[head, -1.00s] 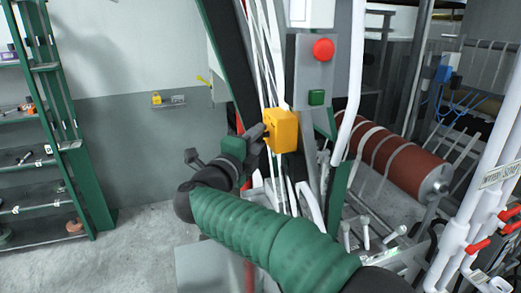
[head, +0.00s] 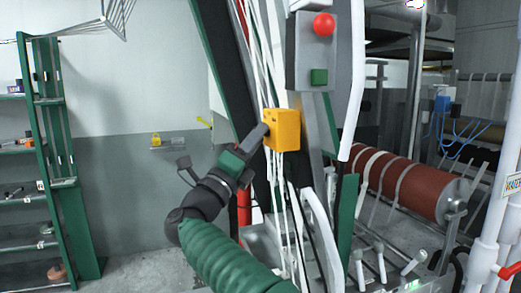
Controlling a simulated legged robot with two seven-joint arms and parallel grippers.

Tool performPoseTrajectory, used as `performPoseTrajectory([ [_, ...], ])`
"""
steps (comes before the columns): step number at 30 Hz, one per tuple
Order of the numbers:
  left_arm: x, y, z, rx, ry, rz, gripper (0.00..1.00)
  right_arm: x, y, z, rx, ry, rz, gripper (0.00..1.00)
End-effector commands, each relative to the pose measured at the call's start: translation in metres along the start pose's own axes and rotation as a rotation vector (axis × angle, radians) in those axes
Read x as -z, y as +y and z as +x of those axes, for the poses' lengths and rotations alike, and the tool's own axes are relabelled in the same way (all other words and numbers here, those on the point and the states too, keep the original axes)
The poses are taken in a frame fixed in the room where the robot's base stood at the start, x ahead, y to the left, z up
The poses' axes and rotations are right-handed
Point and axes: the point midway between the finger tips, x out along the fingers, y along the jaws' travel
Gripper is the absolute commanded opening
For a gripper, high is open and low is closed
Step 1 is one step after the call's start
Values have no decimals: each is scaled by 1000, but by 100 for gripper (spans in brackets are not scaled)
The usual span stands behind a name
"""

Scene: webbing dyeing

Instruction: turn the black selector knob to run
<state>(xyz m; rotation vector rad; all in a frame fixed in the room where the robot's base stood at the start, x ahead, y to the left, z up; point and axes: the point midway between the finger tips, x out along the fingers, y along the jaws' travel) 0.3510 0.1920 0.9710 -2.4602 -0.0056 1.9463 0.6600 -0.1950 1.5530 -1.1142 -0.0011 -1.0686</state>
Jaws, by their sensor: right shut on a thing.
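A yellow box (head: 286,130) is mounted on the machine's upright in the middle of the head view. My right gripper (head: 264,134) reaches up to the left side of this box, with its green and dark body below and left. Its fingers are shut at the box's left side. The black selector knob cannot be made out apart from the dark fingers there, and its setting cannot be read. My left gripper is not in view.
A grey panel (head: 306,66) with a red button (head: 323,24) and a green button (head: 319,76) is above right of the box. White webbing strands hang close behind my gripper. A red-brown roller (head: 415,190) is at right, green shelving (head: 62,150) at left.

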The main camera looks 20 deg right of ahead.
Motion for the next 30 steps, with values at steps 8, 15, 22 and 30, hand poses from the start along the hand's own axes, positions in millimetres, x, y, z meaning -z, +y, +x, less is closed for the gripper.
performPoseTrajectory([
  [8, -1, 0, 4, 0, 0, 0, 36, -2, 7, -4, 2, -7, 12, 0],
  [15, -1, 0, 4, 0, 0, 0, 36, -3, 6, -4, 2, -8, 12, 0],
  [22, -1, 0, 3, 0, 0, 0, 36, 0, 4, -1, 8, -4, 14, 51],
  [30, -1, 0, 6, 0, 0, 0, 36, 3, 1, -3, 12, 0, 16, 51],
])
